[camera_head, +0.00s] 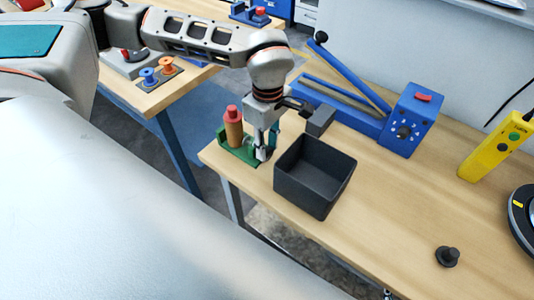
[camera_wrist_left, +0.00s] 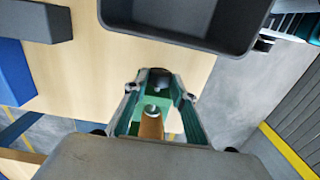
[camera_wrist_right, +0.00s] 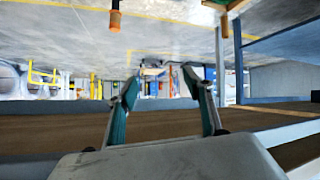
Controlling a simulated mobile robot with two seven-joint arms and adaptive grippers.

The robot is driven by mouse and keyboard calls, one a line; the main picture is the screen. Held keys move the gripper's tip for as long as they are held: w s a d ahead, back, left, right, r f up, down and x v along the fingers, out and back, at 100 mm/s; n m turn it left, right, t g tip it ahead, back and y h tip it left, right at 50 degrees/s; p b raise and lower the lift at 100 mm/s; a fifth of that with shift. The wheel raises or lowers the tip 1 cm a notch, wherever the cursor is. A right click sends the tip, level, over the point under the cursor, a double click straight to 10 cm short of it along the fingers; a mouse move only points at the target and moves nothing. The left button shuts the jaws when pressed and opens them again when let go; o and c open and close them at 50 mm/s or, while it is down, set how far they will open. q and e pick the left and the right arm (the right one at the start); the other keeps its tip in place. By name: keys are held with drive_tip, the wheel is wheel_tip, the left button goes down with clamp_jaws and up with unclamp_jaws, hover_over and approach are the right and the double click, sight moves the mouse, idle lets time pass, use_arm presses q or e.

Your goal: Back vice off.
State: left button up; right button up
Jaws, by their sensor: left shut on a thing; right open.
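A green vice (camera_head: 240,153) stands at the left end of the workbench. An upright brown cylinder (camera_head: 233,130) with a red top stands at it. My left gripper (camera_head: 264,148) points down at the vice's right side. In the left wrist view its fingers (camera_wrist_left: 158,84) are shut on a black knob (camera_wrist_left: 158,77), with green vice parts, a silver round part and the brown cylinder (camera_wrist_left: 151,127) between and below them. How the knob joins the vice is partly hidden. My right gripper (camera_wrist_right: 160,85) is open and empty, away from the bench, and is outside the head view.
A dark open bin (camera_head: 316,178) stands close right of my left gripper. Behind are a blue device (camera_head: 406,120) with a dial and a small grey block (camera_head: 320,120). A yellow control box (camera_head: 495,145) and black knob (camera_head: 447,257) are farther right. The bench's middle is clear.

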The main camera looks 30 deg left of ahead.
use_arm(q)
drive_tip(key=t+b, duration=0.1)
drive_tip(key=b, duration=0.1)
drive_tip(key=s+f+t+b, duration=0.1)
drive_tip(key=t+b, duration=0.1)
drive_tip(key=b, duration=0.1)
drive_tip(key=shift+s+a+f+b, duration=0.2)
drive_tip(key=shift+s+f+b, duration=0.05)
drive_tip(key=shift+s+b, duration=0.05)
drive_tip(key=shift+r, duration=0.25)
use_arm(e)
drive_tip(key=f, duration=0.2)
drive_tip(key=w+f, duration=0.1)
drive_tip(key=f, duration=0.2)
drive_tip(key=shift+w+a, duration=0.1)
use_arm(q)
drive_tip(key=o, duration=0.7)
drive_tip(key=shift+c, duration=0.2)
drive_tip(key=shift+r, duration=0.1)
use_arm(e)
drive_tip(key=shift+a+r, duration=0.1)
drive_tip(key=shift+r, duration=0.05)
use_arm(q)
drive_tip(key=shift+w+r, duration=0.1)
drive_tip(key=shift+w, duration=0.05)
use_arm(e)
drive_tip(key=shift+s, duration=0.2)
